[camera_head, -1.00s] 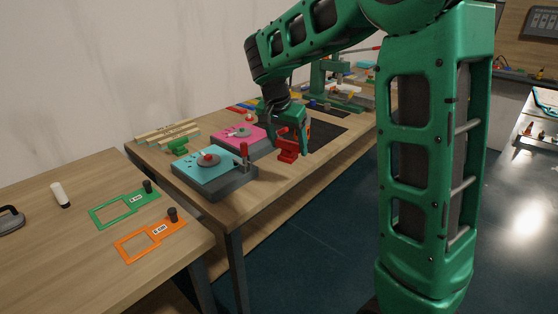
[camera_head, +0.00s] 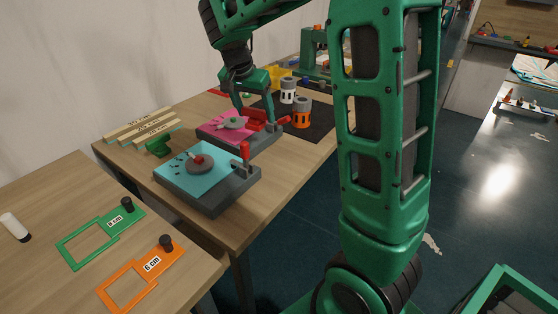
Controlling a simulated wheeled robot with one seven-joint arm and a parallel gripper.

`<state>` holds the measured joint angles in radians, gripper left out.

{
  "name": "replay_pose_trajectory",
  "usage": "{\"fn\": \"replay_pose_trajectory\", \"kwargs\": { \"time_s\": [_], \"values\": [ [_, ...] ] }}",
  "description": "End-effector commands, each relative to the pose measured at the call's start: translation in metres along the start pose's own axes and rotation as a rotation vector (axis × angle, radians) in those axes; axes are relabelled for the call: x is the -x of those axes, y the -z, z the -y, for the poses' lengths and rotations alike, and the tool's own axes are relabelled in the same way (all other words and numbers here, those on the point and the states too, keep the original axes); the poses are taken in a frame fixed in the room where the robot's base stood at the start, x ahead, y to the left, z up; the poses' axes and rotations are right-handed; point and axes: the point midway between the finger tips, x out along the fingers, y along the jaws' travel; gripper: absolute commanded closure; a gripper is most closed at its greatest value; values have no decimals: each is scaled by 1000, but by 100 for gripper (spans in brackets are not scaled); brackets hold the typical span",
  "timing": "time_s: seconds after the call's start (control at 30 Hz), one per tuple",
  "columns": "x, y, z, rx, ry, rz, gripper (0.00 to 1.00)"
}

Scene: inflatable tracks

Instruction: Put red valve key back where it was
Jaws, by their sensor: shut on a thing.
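The red valve key (camera_head: 255,117) shows between the fingers of my gripper (camera_head: 256,112). My gripper is shut on it, over the back of the pink-topped device (camera_head: 217,127). The fingers partly hide the key. I cannot tell whether the key touches the device. A green piece (camera_head: 158,147) lies on the table to the left of the devices.
A turquoise-topped device (camera_head: 208,170) with a red-handled lever (camera_head: 244,152) stands in front of the pink one. An orange and grey cylinder (camera_head: 302,112) and a white and grey one (camera_head: 287,90) stand on a black mat (camera_head: 318,122). Wooden strips (camera_head: 145,128) lie at left.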

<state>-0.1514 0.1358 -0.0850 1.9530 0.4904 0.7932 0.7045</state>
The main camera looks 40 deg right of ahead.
Motion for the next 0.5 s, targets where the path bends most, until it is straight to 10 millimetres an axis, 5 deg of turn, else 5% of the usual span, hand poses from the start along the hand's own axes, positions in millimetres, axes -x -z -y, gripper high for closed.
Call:
{"fn": "replay_pose_trajectory", "kwargs": {
  "time_s": [0.27,0.5],
  "values": [
    [-4,8,-15,-27,-11,1,54],
    [-7,8,-60,-115,-45,0,54]
  ]
}}
